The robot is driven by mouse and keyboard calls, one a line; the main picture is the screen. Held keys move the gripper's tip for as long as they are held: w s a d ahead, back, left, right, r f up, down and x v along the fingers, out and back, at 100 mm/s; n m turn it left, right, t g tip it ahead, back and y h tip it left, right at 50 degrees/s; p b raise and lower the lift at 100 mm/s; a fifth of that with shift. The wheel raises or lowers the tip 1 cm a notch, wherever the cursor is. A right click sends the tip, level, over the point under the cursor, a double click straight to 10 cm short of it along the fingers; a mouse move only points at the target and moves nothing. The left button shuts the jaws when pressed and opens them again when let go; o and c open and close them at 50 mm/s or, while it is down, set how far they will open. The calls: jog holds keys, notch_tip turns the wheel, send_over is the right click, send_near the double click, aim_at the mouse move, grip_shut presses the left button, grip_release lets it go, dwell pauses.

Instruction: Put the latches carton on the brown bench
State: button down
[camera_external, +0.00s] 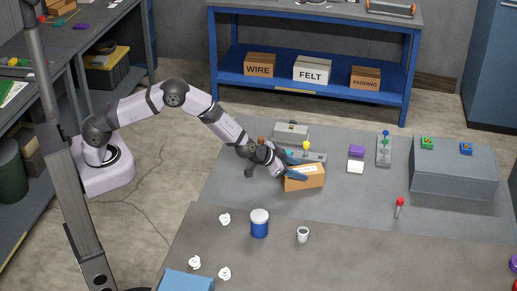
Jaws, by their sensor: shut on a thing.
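My gripper (285,164) is near the middle of the view, with its blue fingers at a brown carton (306,180). It is shut on this carton, which has a white label on its top; the lettering is too small to read, so I cannot confirm it is the latches carton. The carton is over or on the grey work surface (330,140); I cannot tell whether it touches. A brownish-grey surface (400,255) in the foreground may be the brown bench.
A blue-and-white can (259,223), a white cup (302,235) and several small white pieces (224,219) stand in the foreground. A red-handled tool (399,206) and a grey box (453,170) are at right. WIRE (260,65), FELT (312,69) and PADDING (365,77) cartons sit on the blue shelf.

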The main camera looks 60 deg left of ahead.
jog(key=c, duration=0.8)
grip_release()
jog(key=b+v, duration=0.2)
jog(key=v, duration=1)
jog(key=s+a+n+g, duration=0.1)
jog(key=s+a+g, duration=0.4)
jog(key=s+a, duration=0.7)
jog(key=s+a+n+g+y, duration=0.1)
jog(key=s+a+g, duration=0.4)
jog(key=s+a, duration=0.7)
jog(key=s+n, duration=0.1)
jog(key=s, duration=0.5)
jog(key=shift+s+a+n, duration=0.2)
jog(key=shift+n, duration=0.1)
